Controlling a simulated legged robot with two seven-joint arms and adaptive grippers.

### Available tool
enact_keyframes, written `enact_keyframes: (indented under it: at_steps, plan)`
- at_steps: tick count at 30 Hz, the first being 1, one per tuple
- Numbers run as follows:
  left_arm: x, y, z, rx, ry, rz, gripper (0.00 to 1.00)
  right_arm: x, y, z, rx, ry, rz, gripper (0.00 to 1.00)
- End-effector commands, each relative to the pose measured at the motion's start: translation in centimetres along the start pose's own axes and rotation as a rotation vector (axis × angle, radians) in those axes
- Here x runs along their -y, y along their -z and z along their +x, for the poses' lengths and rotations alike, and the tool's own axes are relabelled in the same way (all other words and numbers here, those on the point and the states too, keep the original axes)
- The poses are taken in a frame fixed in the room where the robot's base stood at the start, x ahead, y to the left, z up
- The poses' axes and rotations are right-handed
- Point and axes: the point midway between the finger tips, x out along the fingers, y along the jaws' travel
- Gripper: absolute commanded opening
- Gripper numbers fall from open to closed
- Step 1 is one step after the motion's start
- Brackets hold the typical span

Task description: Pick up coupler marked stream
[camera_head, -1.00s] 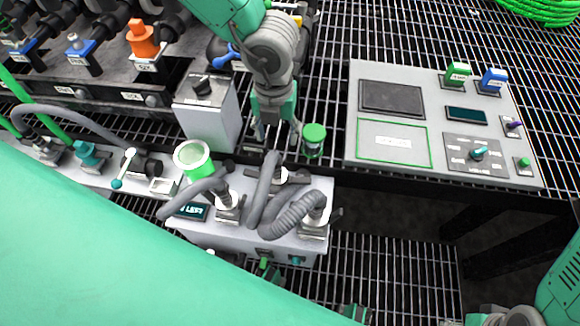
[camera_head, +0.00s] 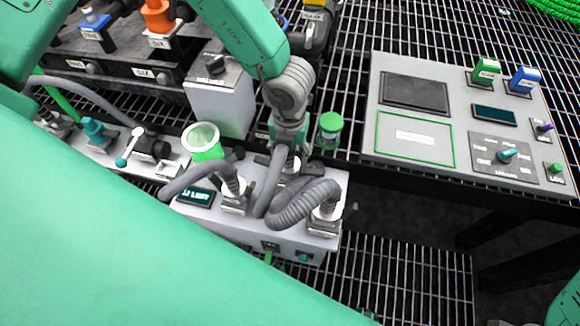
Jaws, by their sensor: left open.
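Several grey hoses end in silver couplers on a white box in the middle of the head view. One coupler (camera_head: 236,193) stands at the left of the box, one (camera_head: 291,164) at the back and one (camera_head: 326,217) at the right. I cannot read the word "stream" on any of them. My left gripper (camera_head: 288,150) points down at the back coupler, with its fingertips around or just behind its top; contact cannot be told. It is open, and the arm hides part of the area behind. My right gripper (camera_head: 505,323) is barely visible at the bottom right edge.
The white box (camera_head: 285,240) has a small dark display (camera_head: 195,196). A green-lidded jar (camera_head: 329,130) stands close right of my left gripper. A green and white cup (camera_head: 203,142) is to the left. A control panel (camera_head: 455,90) lies at the right on the grating.

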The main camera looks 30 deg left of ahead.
Motion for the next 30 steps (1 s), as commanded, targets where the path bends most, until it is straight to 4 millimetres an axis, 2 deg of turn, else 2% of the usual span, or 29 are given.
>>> enact_keyframes:
  at_steps: [6, 8, 10, 11, 19, 22, 26, 30]
  plan:
    - [0.0, -0.1, 0.1, 0.002, 0.001, 0.0, 0.48, 0.0, 0.0, 0.0, 0.0, 0.0, 0.0, 0.4]
    - [0.0, -0.1, 0.1, 0.002, 0.001, 0.0, 0.3, 0.0, 0.0, 0.0, 0.0, 0.0, 0.0, 0.4]
    - [0.0, -0.1, 0.1, 0.002, 0.0, 0.0, 0.06, 0.0, 0.0, 0.0, 0.0, 0.0, 0.0, 0.4]
    - [0.0, -0.1, 0.1, 0.001, 0.0, 0.0, 0.0, 0.0, 0.0, 0.0, 0.0, 0.0, 0.0, 0.4]
    - [0.1, -0.1, 0.0, 0.002, 0.001, 0.0, 0.0, 0.0, 0.0, 0.0, 0.0, 0.0, 0.0, 0.4]
    - [0.1, -0.1, -0.6, 0.002, 0.002, -0.001, 0.0, 0.0, 0.0, -0.3, 0.0, 0.0, 0.0, 0.4]
    - [0.1, -0.1, -2.7, 0.005, 0.002, -0.001, 0.0, 0.0, 0.1, -1.2, 0.0, 0.0, 0.0, 0.4]
    - [0.1, -0.1, -5.8, 0.005, 0.004, -0.001, 0.0, 0.0, 0.1, -2.5, 0.0, 0.0, 0.0, 0.4]
